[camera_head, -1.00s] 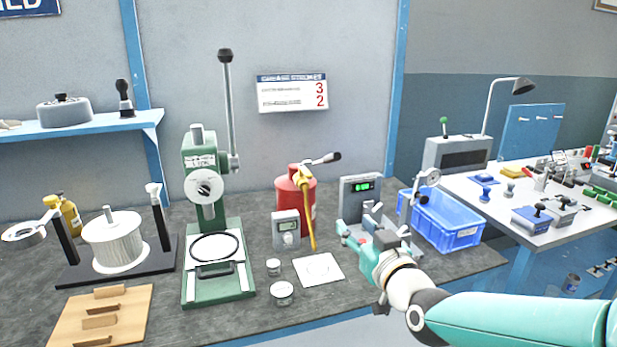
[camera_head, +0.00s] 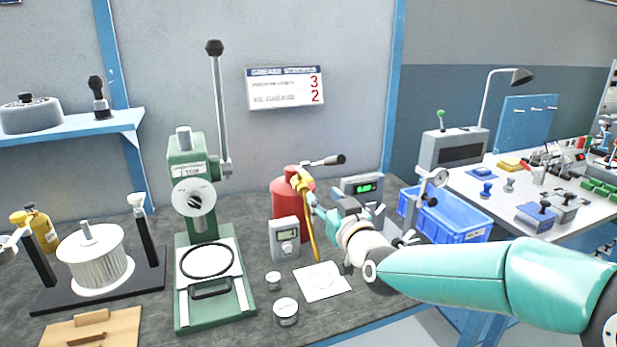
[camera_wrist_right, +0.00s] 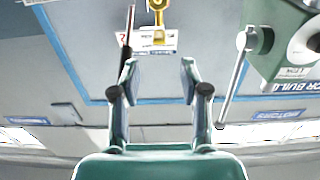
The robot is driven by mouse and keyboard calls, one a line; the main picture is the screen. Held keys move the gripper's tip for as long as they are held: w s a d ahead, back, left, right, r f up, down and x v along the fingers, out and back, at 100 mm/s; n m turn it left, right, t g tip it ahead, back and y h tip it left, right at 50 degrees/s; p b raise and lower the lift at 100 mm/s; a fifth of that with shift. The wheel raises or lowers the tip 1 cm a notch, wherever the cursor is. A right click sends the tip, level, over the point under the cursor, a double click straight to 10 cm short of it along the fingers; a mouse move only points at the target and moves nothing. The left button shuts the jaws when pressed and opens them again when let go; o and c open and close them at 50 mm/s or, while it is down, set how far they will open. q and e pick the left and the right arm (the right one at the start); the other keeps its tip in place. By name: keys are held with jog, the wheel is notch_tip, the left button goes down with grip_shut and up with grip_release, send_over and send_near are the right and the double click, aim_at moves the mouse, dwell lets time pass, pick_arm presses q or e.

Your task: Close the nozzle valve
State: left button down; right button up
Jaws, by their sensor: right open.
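A red canister (camera_head: 285,202) stands on the bench in the head view. A yellow fitting (camera_head: 302,181) sits at its top and a thin yellow tube (camera_head: 314,240) slants down from it. A lever with a dark grip (camera_head: 322,161) points right above it. I cannot tell which part is the nozzle valve. My right gripper (camera_head: 316,200) is just right of the yellow fitting; contact is unclear. In the right wrist view, my right gripper (camera_wrist_right: 158,75) is open and empty, with a yellow part (camera_wrist_right: 158,22) beyond its fingertips. My left gripper is not in view.
A green press (camera_head: 207,255) stands left of the canister. A small grey meter (camera_head: 285,240) is in front of it, with a white sheet (camera_head: 322,281) and small jars (camera_head: 285,312) nearby. A display unit (camera_head: 362,187) and blue crate (camera_head: 452,222) are to the right.

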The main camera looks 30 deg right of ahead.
aim_at(310, 181)
jog(key=p+x, duration=0.1)
jog(key=x, duration=0.9)
jog(key=shift+d+p, duration=0.1)
jog(key=shift+p, duration=0.25)
grip_shut()
